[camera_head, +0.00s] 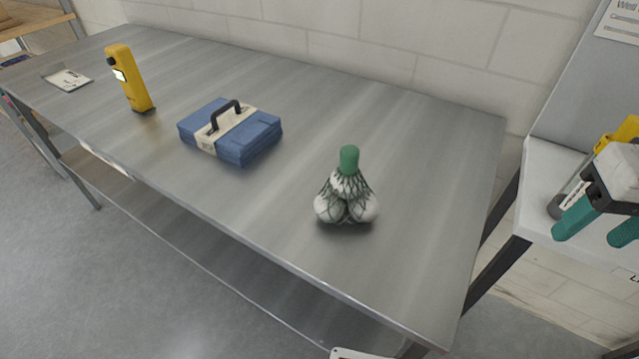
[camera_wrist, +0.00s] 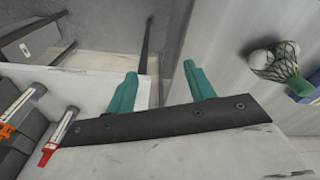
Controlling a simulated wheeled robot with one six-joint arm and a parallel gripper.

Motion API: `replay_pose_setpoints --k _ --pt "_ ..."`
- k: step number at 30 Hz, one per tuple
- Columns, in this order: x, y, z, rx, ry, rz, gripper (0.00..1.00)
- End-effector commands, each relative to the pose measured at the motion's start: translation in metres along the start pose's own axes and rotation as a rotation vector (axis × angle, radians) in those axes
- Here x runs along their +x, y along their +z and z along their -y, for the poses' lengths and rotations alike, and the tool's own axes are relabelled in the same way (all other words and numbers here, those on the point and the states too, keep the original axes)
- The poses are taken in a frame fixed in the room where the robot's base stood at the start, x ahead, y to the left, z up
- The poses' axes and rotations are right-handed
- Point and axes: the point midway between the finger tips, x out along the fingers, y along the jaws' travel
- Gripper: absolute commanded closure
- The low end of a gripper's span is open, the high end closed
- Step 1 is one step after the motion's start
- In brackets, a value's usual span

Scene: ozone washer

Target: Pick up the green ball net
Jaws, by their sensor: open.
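The green ball net (camera_head: 347,203) stands on the steel table, toward its right end. It is a dark-green mesh around white balls, gathered at the top into a green neck (camera_head: 349,158). It also shows at the upper right of the wrist view (camera_wrist: 272,60). My gripper (camera_head: 584,240) is at the right edge of the head view, well to the right of the net and apart from it. In the wrist view my gripper (camera_wrist: 159,70) shows two teal fingers spread wide, with nothing between them.
The steel table (camera_head: 420,150) also carries a blue folded pack (camera_head: 250,140) with a black handle, a yellow handheld device (camera_head: 130,80) and a flat white card (camera_head: 66,79). A white side surface (camera_head: 560,160) lies to the right. The tabletop around the net is clear.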

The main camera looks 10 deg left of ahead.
Motion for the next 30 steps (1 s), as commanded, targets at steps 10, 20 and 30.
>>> replay_pose_setpoints --k 10,20,30 --pt "-0.014 -0.110 0.140 -0.286 -0.034 -0.013 0.46" --pt "-0.004 -0.136 0.269 -0.451 -0.063 -0.029 0.46" --pt "0.026 -0.137 0.285 -0.465 -0.065 -0.029 0.46"
